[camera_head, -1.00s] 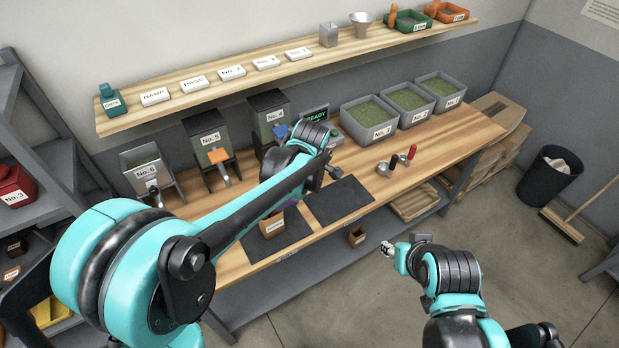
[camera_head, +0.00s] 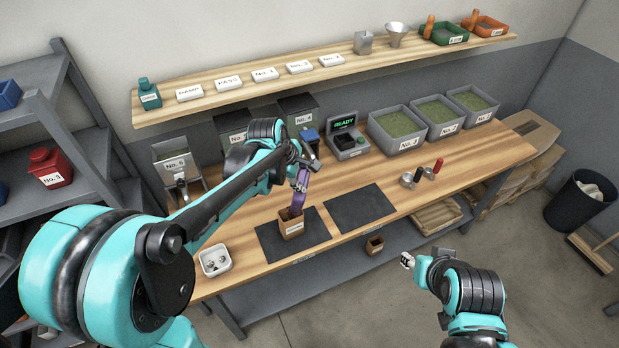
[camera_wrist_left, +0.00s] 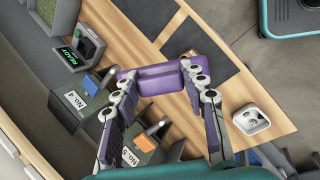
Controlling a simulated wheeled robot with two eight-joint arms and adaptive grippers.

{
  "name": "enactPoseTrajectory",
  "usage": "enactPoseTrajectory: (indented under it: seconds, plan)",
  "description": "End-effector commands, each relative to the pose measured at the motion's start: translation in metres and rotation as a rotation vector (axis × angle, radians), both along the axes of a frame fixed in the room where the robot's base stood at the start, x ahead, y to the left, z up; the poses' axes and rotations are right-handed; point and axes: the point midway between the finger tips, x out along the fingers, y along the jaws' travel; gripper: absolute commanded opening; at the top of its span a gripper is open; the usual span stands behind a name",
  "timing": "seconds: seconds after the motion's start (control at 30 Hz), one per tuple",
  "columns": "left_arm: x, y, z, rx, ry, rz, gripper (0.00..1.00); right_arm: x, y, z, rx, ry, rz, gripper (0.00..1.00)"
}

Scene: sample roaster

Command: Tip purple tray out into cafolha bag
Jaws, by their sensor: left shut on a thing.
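My left gripper (camera_head: 304,162) is shut on the purple tray (camera_head: 299,181). The tray is steeply tilted, its lower end just over the open top of a small brown bag (camera_head: 291,227). The bag stands upright on the left dark mat and has a white label too small to read. In the left wrist view, the fingers (camera_wrist_left: 160,76) grip the purple tray (camera_wrist_left: 158,87), which hides most of the bag. I cannot see what is in the tray or whether anything falls from it. My right gripper (camera_head: 408,260) is in front of the bench, away from both.
The dark mat (camera_head: 265,242) lies beside a bare one (camera_head: 362,206). A white dish (camera_head: 215,261) with small items is at the bench's left. Grey bins (camera_head: 398,124), a READY device (camera_head: 346,141) and hoppers line the back. Another brown box (camera_head: 375,244) sits below.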

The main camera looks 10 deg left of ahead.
Motion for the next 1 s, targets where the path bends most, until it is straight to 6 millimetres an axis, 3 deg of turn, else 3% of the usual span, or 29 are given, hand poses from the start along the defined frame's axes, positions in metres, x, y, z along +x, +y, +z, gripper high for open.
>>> enactPoseTrajectory:
  seconds: [1.0]
  plan:
    - [-0.003,0.076,-0.004,-0.322,-0.016,0.005,0.08,0.0,0.0,-0.03,0.0,0.0,0.0,0.4]
